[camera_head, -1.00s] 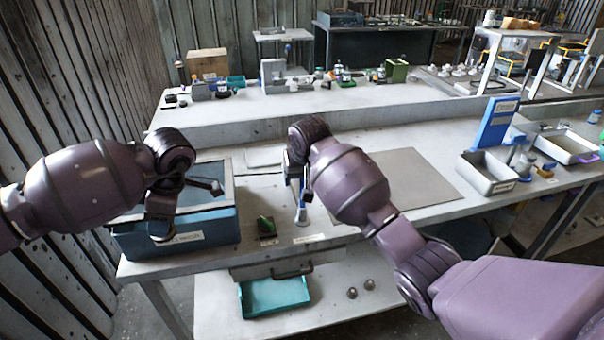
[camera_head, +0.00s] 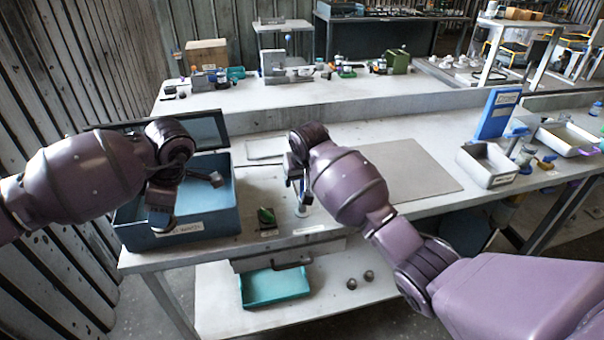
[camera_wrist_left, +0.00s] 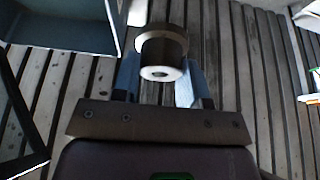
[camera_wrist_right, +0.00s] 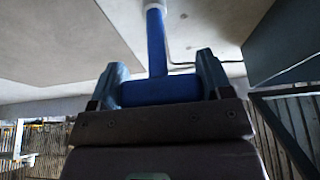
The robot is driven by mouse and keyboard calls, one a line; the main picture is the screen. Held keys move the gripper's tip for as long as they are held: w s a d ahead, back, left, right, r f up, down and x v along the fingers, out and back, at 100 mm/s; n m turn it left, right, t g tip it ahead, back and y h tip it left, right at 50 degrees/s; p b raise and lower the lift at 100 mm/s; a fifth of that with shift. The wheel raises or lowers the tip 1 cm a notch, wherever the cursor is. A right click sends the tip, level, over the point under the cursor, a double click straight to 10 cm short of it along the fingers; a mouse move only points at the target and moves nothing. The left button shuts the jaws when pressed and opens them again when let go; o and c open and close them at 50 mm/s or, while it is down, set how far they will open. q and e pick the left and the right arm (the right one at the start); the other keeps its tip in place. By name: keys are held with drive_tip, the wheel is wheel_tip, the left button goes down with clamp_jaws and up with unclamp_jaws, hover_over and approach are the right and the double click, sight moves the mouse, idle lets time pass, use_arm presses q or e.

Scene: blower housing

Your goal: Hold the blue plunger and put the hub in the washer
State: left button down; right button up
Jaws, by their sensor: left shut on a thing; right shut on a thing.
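My left gripper (camera_head: 162,205) is at the front wall of the blue washer (camera_head: 220,212), whose windowed lid (camera_head: 208,130) stands raised behind the arm. In the left wrist view this gripper (camera_wrist_left: 160,82) is shut on the hub (camera_wrist_left: 162,48), a brownish ring-shaped part with a pale end; the washer's corner (camera_wrist_left: 60,28) is at upper left. My right gripper (camera_wrist_right: 160,82) is shut on the T-shaped handle of the blue plunger (camera_wrist_right: 156,42). In the head view the plunger stands low at the bench, right of the washer, partly hidden by my right gripper (camera_head: 295,178).
A grey mat (camera_head: 420,165) lies to the right. A grey bin (camera_head: 488,166) and blue stand (camera_head: 497,113) are further right. A teal tray (camera_head: 275,287) is on the shelf below.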

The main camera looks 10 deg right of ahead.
drive_tip(key=shift+f, duration=1)
